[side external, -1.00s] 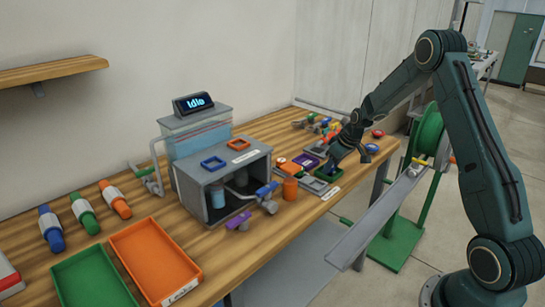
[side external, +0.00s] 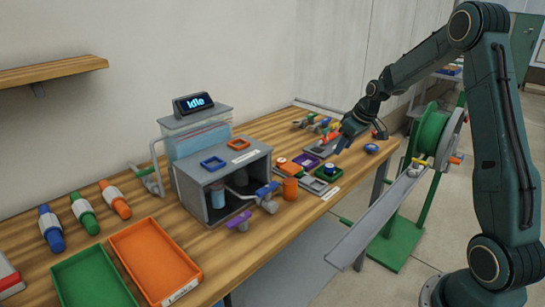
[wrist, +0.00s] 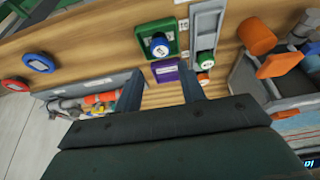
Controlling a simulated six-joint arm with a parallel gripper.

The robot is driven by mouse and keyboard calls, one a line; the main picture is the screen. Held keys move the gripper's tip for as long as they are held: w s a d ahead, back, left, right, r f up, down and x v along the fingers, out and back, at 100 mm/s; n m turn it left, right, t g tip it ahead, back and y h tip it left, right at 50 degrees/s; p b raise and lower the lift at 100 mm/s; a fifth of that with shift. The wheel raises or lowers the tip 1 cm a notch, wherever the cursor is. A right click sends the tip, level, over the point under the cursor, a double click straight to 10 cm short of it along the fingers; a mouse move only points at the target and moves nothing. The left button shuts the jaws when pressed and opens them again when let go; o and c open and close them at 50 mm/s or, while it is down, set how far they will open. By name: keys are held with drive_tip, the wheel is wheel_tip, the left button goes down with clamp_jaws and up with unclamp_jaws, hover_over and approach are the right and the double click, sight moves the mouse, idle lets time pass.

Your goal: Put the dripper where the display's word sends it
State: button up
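The display (side external: 193,104) on top of the grey skid reads "Idle". A dripper with a blue rim and pale top (side external: 329,169) stands in the green square tray (side external: 333,177); the wrist view also shows the dripper (wrist: 159,45) in it. In the side view my gripper (side external: 345,143) is above the back right of the table, up and away from the green tray.
A blue round piece (side external: 371,148) and a red one (wrist: 15,85) lie near the table edge. Orange (side external: 154,258) and green (side external: 93,280) trays lie front left. A green reel (side external: 429,134) stands right.

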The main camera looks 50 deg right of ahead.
drive_tip(key=shift+v, duration=1.45)
drive_tip(key=s+a+r, duration=0.5)
drive_tip(key=a+r, duration=0.1)
drive_tip(key=a, duration=0.3)
drive_tip(key=s+a+r, duration=0.4)
drive_tip(key=a+r, duration=0.2)
drive_tip(key=a, duration=0.3)
drive_tip(key=s+a, duration=0.4)
drive_tip(key=s, duration=0.4)
drive_tip(key=s+a+t, duration=0.1)
drive_tip(key=s+a, duration=0.3)
drive_tip(key=s, duration=0.4)
drive_tip(key=shift+s+a, duration=0.25)
drive_tip(key=shift+s, duration=0.05)
